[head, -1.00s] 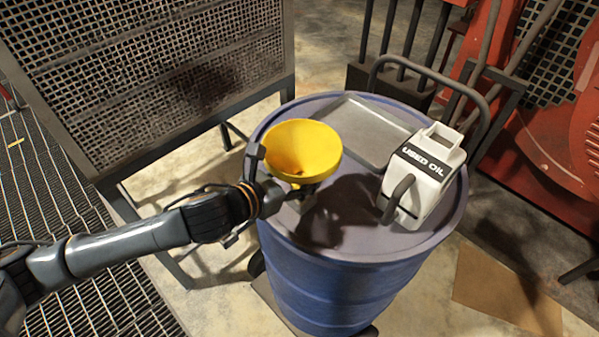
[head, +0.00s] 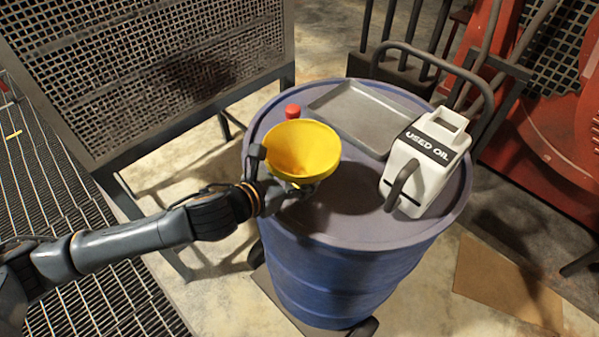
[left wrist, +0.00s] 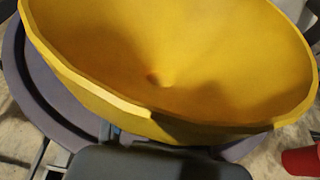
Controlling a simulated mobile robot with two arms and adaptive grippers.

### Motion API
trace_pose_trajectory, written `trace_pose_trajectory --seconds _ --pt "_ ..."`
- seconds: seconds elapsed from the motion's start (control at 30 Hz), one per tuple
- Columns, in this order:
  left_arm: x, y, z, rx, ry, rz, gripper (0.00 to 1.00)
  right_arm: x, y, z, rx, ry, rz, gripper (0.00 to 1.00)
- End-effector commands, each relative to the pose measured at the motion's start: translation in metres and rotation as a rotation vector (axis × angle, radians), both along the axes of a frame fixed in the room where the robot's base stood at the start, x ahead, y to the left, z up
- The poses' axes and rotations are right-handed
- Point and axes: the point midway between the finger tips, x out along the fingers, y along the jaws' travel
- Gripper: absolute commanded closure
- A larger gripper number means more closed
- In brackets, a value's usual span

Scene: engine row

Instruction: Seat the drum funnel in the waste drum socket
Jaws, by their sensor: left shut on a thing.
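The yellow drum funnel (head: 303,150) is over the left part of the blue waste drum's top (head: 360,229), with its wide mouth up. My left gripper (head: 288,190) is shut on the funnel from the left and below. The funnel bowl fills most of the left wrist view (left wrist: 170,60), with part of my gripper below it. The funnel's spout and the drum socket are hidden beneath the bowl and gripper. I cannot tell whether the spout touches the socket. My right gripper is not in view.
A red cap (head: 292,111) stands on the drum just behind the funnel. A grey metal tray (head: 345,110) lies at the back of the lid. A white "USED OIL" jug (head: 425,160) stands at the right. A mesh panel (head: 150,70) rises behind my arm.

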Motion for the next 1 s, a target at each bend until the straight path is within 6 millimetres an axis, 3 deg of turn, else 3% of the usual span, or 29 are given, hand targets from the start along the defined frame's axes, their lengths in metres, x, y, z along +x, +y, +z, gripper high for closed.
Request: trace_pose_trajectory --seconds 0.13,0.17,0.3,0.67,1.0 --pt "0.0 0.0 0.0 -0.001 -0.001 0.0 0.86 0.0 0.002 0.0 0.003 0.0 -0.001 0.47" --pt "0.0 0.0 0.0 -0.001 -0.001 0.0 0.49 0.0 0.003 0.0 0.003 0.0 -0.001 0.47" --pt "0.0 0.0 0.0 -0.001 -0.001 0.0 0.25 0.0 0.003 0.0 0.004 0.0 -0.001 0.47" --pt "-0.002 0.003 0.001 0.001 0.0 0.0 0.25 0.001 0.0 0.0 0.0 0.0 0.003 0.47" --pt "-0.044 0.042 0.024 0.004 -0.001 0.0 0.25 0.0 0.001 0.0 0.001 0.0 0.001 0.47"
